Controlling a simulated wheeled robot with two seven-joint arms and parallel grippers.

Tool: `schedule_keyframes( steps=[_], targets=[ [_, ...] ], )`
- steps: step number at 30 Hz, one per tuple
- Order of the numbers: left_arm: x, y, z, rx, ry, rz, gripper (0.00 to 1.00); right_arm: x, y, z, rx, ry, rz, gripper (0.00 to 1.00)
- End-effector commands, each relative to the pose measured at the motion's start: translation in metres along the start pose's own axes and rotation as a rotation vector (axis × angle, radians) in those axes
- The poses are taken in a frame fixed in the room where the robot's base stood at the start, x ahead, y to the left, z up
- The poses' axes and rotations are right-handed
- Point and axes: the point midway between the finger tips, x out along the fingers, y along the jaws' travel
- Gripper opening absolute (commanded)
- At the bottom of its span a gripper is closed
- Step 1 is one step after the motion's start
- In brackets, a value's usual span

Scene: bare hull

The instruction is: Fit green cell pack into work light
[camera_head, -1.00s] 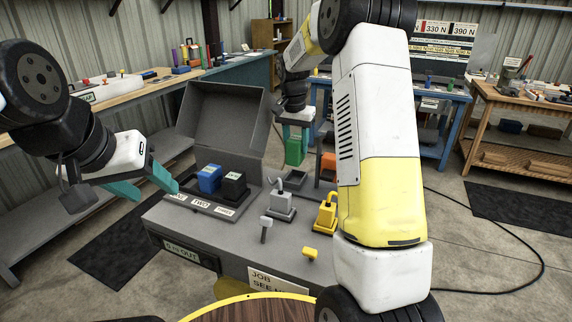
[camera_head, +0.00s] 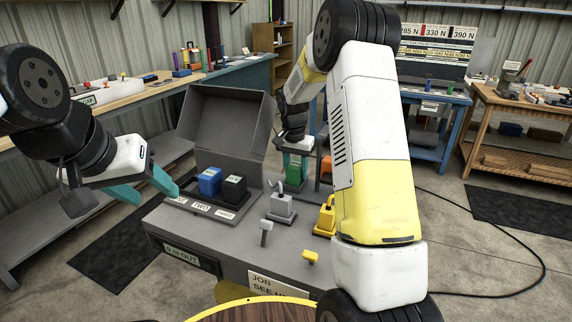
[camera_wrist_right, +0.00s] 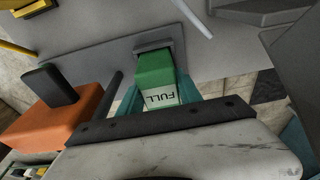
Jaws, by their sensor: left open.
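The green cell pack (camera_head: 294,173) is in my right gripper (camera_head: 296,155), upright over the far side of the grey bench. In the right wrist view the pack (camera_wrist_right: 158,75), labelled FULL, sits between the teal fingers, its far end at a dark grey rectangular part (camera_wrist_right: 153,47); whether it is inside that part I cannot tell. An orange body (camera_head: 326,168) is half hidden behind my right arm; it also shows in the right wrist view (camera_wrist_right: 65,125) with a dark block on it. I cannot tell which thing is the work light. My left gripper (camera_head: 155,194) is open and empty, left of the bench.
A grey hooked fixture (camera_head: 281,208) and a yellow one (camera_head: 325,218) stand near my right arm. Small levers (camera_head: 265,227) stick up in front.

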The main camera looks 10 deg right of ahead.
Motion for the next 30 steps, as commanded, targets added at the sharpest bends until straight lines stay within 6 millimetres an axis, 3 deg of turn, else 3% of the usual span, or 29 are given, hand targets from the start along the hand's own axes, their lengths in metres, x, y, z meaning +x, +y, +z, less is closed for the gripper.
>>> schedule_keyframes(
  steps=[1, 3, 15, 30],
  targets=[
    [0.000, 0.000, 0.000, 0.000, 0.000, 0.000, 0.54, 0.000, 0.000, 0.000, 0.000, -0.001, 0.000, 0.51],
    [0.000, 0.000, 0.000, 0.000, 0.000, 0.000, 0.54, 0.000, 0.000, 0.000, 0.000, 0.000, 0.000, 0.63],
    [0.000, 0.000, 0.000, 0.000, 0.000, 0.000, 0.54, -0.007, 0.000, -0.001, 0.000, 0.001, -0.001, 0.63],
    [0.000, 0.000, 0.000, 0.000, 0.000, 0.000, 0.54, -0.102, -0.001, -0.001, -0.001, 0.002, -0.002, 0.63]
  ],
)
